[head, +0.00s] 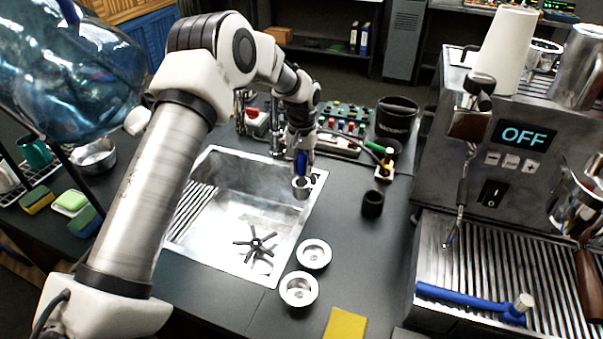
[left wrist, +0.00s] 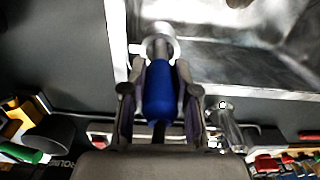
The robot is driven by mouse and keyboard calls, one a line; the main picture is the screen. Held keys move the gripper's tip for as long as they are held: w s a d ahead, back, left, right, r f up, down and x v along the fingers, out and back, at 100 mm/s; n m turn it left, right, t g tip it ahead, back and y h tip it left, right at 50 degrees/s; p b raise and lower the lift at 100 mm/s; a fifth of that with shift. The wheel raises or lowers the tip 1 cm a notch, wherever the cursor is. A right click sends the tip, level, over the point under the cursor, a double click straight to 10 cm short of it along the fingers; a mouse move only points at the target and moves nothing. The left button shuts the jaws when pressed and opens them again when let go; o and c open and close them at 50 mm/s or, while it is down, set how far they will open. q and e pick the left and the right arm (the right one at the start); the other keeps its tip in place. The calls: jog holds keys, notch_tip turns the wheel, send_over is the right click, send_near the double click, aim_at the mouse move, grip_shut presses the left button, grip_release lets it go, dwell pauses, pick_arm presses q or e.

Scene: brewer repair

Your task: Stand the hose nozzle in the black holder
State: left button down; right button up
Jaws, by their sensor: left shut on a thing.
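The hose nozzle has a blue grip (left wrist: 158,95) and a silver head (head: 302,187). My left gripper (head: 301,160) is shut on the blue grip, which also shows between the fingers in the left wrist view (left wrist: 160,108). The silver head points down, over the right rim of the sink. A small round black cup, which looks like the black holder (head: 372,204), stands on the counter to the right of the nozzle, apart from it. My right gripper is not in view.
The metal sink (head: 205,222) has a dark star-shaped part (head: 257,245) in it. Two metal cups (head: 299,289) stand at its front right. A larger black container (head: 396,120) is behind the holder. The espresso machine (head: 500,130) stands at right. Counter between sink and machine is partly clear.

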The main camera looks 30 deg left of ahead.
pick_arm(q)
notch_tip(320, 180, up, 9)
jog(key=shift+r, duration=0.1)
jog(key=shift+r+p, duration=0.45)
jog(key=shift+r, duration=0.05)
notch_tip(320, 180, up, 4)
jog(key=p, duration=0.5)
jog(key=shift+r, duration=0.15)
